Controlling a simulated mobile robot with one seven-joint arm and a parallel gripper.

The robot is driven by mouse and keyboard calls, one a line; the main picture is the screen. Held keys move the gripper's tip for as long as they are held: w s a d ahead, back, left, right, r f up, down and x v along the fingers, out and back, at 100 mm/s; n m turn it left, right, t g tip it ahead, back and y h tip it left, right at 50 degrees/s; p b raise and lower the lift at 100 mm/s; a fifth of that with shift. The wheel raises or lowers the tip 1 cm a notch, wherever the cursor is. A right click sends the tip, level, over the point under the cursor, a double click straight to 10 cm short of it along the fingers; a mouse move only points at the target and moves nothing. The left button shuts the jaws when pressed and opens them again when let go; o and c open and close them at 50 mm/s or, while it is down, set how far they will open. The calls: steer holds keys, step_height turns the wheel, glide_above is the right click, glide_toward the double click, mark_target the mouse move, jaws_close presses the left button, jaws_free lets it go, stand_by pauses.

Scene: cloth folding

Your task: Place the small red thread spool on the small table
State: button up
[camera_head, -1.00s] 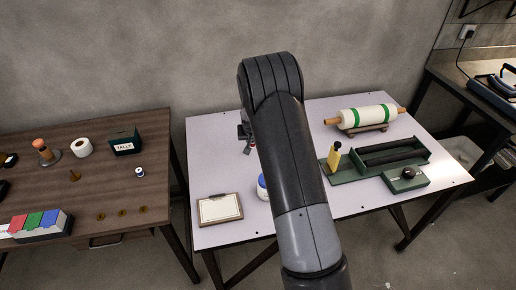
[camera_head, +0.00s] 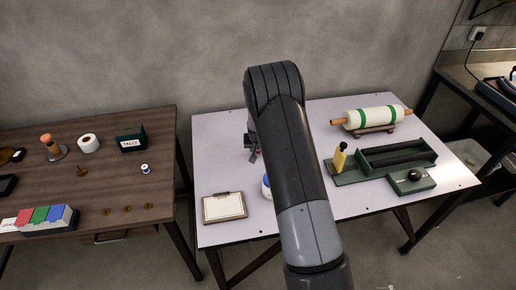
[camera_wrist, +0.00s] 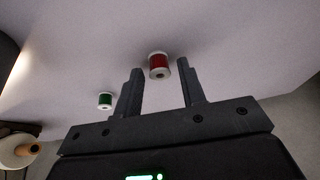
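The small red thread spool (camera_wrist: 158,66) is over the pale table top in the wrist view, at the tips of my gripper (camera_wrist: 160,68). My gripper is open, with one finger on each side of the spool and gaps showing at both sides. In the head view my gripper (camera_head: 252,150) is above the white table (camera_head: 215,150), partly behind my arm, and the red spool is hidden there. A brown wooden table (camera_head: 60,190) stands at the left. I cannot tell which table is the small one.
A green spool (camera_wrist: 104,100) stands left of my gripper. The white table also holds a clipboard (camera_head: 224,207), a blue-lidded jar (camera_head: 266,187), a green tray (camera_head: 400,158) and a fabric roll (camera_head: 372,117). The brown table carries a blue spool (camera_head: 145,169) and a tally box (camera_head: 131,138).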

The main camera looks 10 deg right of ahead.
steer(key=shift+o, duration=0.3)
steer(key=shift+s+r, duration=0.1)
steer(key=shift+r, duration=0.35)
steer(key=s+a+r+y, duration=0.1)
steer(key=s+r, duration=1.1)
steer(key=r, duration=0.4)
steer(key=s+a+r, duration=0.1)
steer(key=s+r, duration=1)
steer(key=r, duration=0.4)
steer(key=s+r+n, duration=0.1)
steer(key=s+r, duration=0.1)
steer(key=s, duration=0.8)
steer(key=s+r+n, duration=0.1)
steer(key=s+r, duration=0.1)
steer(key=s, duration=0.9)
steer(key=shift+a+r+t, duration=0.15)
steer(key=shift+a+t, duration=0.05)
steer(key=shift+t, duration=0.2)
